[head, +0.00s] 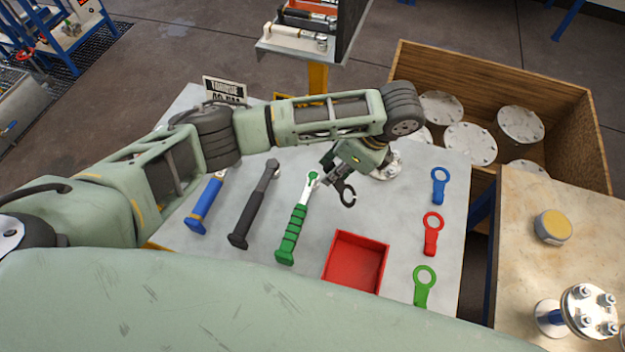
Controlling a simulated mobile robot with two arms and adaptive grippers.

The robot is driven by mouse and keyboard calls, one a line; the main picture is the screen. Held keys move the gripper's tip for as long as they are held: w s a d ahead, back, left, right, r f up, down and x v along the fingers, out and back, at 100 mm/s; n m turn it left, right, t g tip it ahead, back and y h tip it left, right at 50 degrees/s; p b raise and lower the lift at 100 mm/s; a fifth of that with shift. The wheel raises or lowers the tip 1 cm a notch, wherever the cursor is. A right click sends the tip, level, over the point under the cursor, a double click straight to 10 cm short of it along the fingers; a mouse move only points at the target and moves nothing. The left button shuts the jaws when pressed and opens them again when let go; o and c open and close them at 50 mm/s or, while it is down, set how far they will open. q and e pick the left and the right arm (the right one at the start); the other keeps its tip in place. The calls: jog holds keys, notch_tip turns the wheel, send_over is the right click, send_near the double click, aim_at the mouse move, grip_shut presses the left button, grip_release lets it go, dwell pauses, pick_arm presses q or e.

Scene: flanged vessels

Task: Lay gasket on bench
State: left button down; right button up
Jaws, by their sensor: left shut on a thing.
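My left gripper (337,178) hangs over the middle of the grey bench (405,215), its arm reaching in from the left. It is shut on a thin dark ring (353,203), which looks like the gasket. The ring sticks out below the fingertips, tilted, and appears clear of the bench top, though its exact height is hard to judge. The fingers and wrist hide part of the ring. My right gripper is not in view.
Blue (207,203), black (254,205) and green (293,230) handled wrenches lie left of a red tray (356,262). Blue, red and green ring-ended tools lie along the right edge. A metal flange (385,168) sits behind the gripper.

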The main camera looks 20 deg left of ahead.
pick_arm(q)
jog(key=shift+w+d+r, duration=0.85)
jog(key=shift+d+r, duration=0.95)
jog(key=shift+d, duration=0.85)
jog(key=a+n+g+b, duration=0.1)
jog(key=a+n, duration=0.1)
jog(key=a+n+b, duration=0.1)
jog(key=a+n, duration=0.2)
jog(key=shift+s+g+h, duration=0.2)
jog(key=shift+g+h, duration=0.1)
jog(key=shift+g, duration=0.1)
jog(key=s+a+r+n+g+h+b, duration=0.2)
jog(key=s+a+r+n+h, duration=0.3)
jog(key=s+a+n, duration=0.6)
jog(key=shift+r+n+b, duration=0.35)
jog(key=shift+n+b, duration=0.05)
jog(key=shift+n, duration=1.7)
jog(key=shift+w+a, duration=0.1)
